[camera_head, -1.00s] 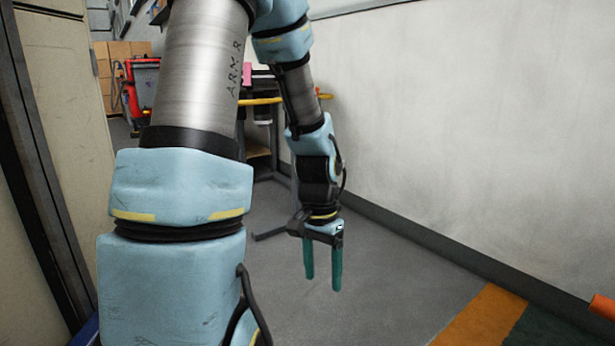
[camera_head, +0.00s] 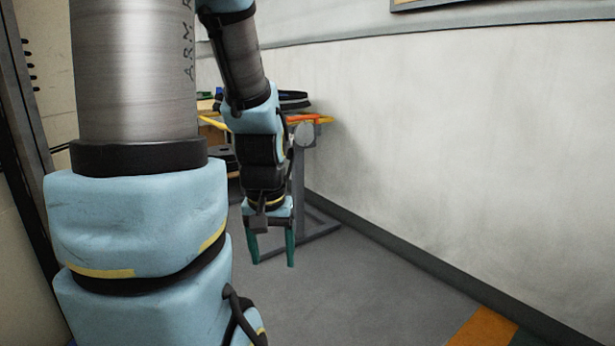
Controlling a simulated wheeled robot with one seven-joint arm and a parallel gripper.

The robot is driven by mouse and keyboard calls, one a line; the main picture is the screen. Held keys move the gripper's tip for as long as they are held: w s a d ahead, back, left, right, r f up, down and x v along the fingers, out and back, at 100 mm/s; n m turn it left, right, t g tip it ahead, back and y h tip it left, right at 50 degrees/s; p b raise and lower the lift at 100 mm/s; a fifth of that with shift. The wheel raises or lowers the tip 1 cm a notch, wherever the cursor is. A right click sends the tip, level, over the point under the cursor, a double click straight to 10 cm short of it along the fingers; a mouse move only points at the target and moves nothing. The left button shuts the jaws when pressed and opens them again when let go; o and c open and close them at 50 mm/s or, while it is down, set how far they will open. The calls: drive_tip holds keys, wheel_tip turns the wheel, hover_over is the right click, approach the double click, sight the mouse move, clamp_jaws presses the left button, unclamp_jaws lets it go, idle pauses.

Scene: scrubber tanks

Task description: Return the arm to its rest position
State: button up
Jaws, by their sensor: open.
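My arm is bent, with its big blue and metal links filling the left of the view. Its forearm hangs down near the middle. My gripper (camera_head: 272,262) points down with its two green fingers apart and nothing between them. It hangs in front of the grey floor and the metal leg frame of a work table. The arm's upper bend is cut off by the top edge of the view.
A work table (camera_head: 305,119) with a yellow and orange edge stands behind the forearm, partly hidden. A white wall (camera_head: 450,140) with a dark skirting runs along the right. Grey floor (camera_head: 360,295) is clear, with an orange stripe (camera_head: 483,328) at lower right.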

wheel_tip(320, 180, up, 25)
drive_tip(key=p, duration=2.2)
